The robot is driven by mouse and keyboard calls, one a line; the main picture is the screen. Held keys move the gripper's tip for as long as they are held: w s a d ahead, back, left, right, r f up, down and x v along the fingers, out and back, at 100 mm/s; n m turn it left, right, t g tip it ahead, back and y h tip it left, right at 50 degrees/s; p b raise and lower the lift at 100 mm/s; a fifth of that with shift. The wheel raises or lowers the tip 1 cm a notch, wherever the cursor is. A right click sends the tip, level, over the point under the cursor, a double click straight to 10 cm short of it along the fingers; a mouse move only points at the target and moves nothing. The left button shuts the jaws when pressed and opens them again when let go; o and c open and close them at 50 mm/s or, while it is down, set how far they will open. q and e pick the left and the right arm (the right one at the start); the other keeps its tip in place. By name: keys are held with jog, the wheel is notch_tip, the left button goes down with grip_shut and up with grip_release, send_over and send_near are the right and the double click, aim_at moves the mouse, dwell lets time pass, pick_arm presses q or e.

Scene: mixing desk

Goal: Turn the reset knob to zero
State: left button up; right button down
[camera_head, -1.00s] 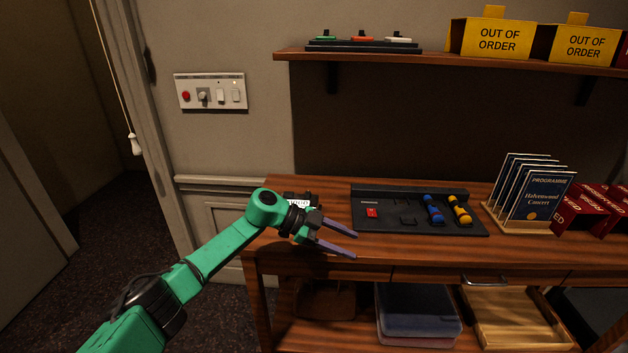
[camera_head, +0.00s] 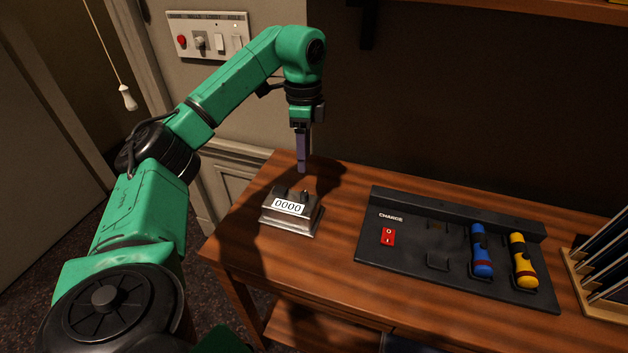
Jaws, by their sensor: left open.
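A silver counter box (camera_head: 291,222) stands near the left end of the wooden desk. Its white display (camera_head: 289,206) reads 0000. Small dark parts (camera_head: 304,196) stick up at its top; I cannot tell for sure which is the reset knob. My left gripper (camera_head: 303,169) points straight down just above and behind the counter's back edge. Its purple fingers are seen edge-on and overlap, so the gap between them is hidden. The gripper is open, with nothing seen held. My right gripper is not in view.
A black charging board (camera_head: 400,255) with a red switch (camera_head: 388,237), a blue torch (camera_head: 481,252) and a yellow torch (camera_head: 523,262) lies to the right. A programme rack (camera_head: 590,290) stands at the right edge. A wall switch panel (camera_head: 207,35) is behind my arm. Bare desk separates counter and board.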

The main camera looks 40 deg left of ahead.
pick_arm(q)
send_over(304, 193)
jog(key=f, duration=0.4)
jog(key=shift+s+a+f+b, duration=0.1)
jog(key=shift+s+f+b, duration=0.1)
jog(key=shift+s+b, duration=0.1)
jog(key=f, duration=0.3)
jog(key=w+f, duration=0.1)
jog(key=f, duration=0.1)
jog(key=shift+f+p, duration=0.15)
jog(key=shift+p, duration=0.15)
jog(key=shift+s+f, duration=0.2)
jog(key=shift+f, duration=0.05)
jog(key=shift+c, duration=0.9)
grip_shut()
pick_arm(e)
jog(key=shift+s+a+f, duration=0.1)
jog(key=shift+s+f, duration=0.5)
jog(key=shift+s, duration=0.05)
